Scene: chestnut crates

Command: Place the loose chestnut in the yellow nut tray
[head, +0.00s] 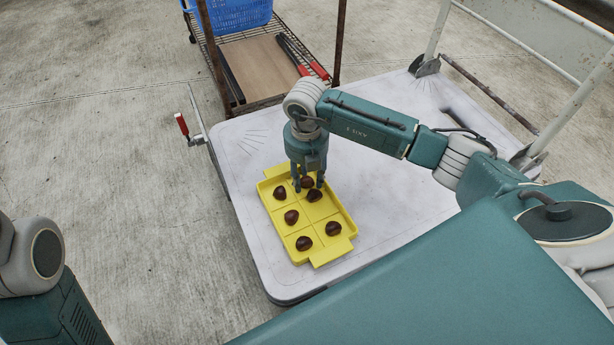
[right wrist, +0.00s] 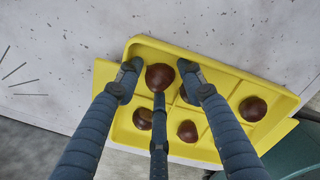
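The yellow nut tray (head: 330,213) lies on a pale cart top; it also shows in the right wrist view (right wrist: 270,88). Several dark brown chestnuts lie in its compartments. My right gripper (head: 308,186) points down over the tray's far end. One chestnut (head: 307,182) is between its fingers, in or just above the far right compartment; it shows larger in the wrist view (right wrist: 160,76). Slight gaps show beside it, but I cannot tell if the fingers grip it. Another chestnut (head: 314,195) lies close by. My left gripper is out of view.
The pale cart top (head: 400,130) is bare around the tray. A wire rack with a brown board (head: 257,68), red-handled tool (head: 305,58) and blue basket (head: 237,12) stands beyond it. A red-handled lever (head: 183,126) is beside the cart's left edge.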

